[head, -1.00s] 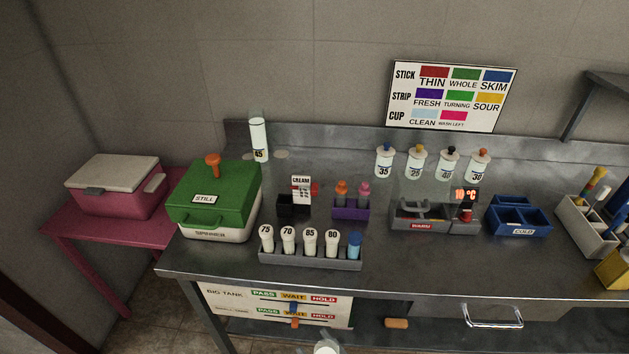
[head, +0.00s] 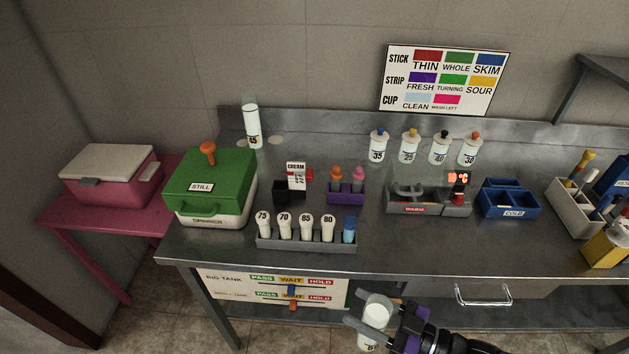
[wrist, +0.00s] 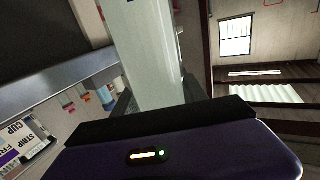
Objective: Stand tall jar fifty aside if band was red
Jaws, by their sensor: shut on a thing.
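My gripper (head: 371,309) is shut on a tall white jar (head: 377,305) in front of the bench, below its front edge. The jar's label is mostly hidden in the head view, so I cannot read its number. In the wrist view the pale jar (wrist: 150,60) stands between the jaws, slightly tilted in the picture. A similar tall jar marked 45 (head: 251,128) stands at the back left of the bench, with a pale round spot (head: 275,140) beside it. No red band shows on the held jar.
The steel bench (head: 370,240) has a bare strip along its front. A rack (head: 305,243) of white tubes, the green spinner (head: 210,178), a purple holder (head: 346,197), a warm block (head: 413,207) and a blue cold box (head: 510,199) stand on it. A colour chart (head: 445,78) hangs behind.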

